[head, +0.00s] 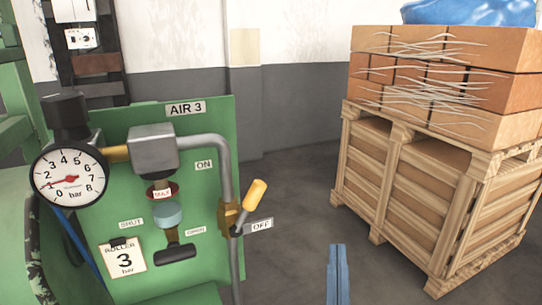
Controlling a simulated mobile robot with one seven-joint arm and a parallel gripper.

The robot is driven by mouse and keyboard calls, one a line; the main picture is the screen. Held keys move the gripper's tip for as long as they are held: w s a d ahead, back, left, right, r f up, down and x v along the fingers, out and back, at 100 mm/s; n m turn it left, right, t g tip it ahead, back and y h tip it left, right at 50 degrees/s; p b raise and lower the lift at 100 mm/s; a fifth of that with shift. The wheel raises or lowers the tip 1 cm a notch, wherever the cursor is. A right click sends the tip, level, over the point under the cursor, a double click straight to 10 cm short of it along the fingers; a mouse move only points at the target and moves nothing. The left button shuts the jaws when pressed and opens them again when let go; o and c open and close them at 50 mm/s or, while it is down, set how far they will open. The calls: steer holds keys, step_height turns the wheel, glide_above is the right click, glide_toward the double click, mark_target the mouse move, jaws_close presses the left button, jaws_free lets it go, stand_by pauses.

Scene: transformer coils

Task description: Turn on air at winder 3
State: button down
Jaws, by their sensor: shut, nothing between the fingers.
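The green panel (205,118) labelled AIR 3 stands at the left. On its right edge, a brass valve (229,216) sits on a grey pipe, with a yellow-ended lever (255,194) slanting up and right. The ON label (204,165) is above left of the valve; the OFF label (260,225) is to its right.
A card (123,258) reads "ROLLER 3 bar". A wooden crate (400,185) bearing strapped boxes (440,80) stands at the right. The grey floor between panel and crate is clear.

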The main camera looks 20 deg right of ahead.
mark_target(247, 208)
steer(key=s+a+r+m+y+p, duration=0.1)
steer(key=a+r+m+y+p, duration=0.15)
steer(key=m+y+p, duration=0.5)
steer(key=s+a+r+m+y+p, duration=0.1)
steer(key=a+r+m+y+p, duration=0.15)
steer(key=m+p, duration=0.85)
steer(key=w+a+r+m+p, duration=0.2)
steer(key=w, duration=0.7)
steer(key=shift+a+h, duration=0.15)
steer(key=shift+h, duration=0.25)
steer(key=shift+m, duration=0.35)
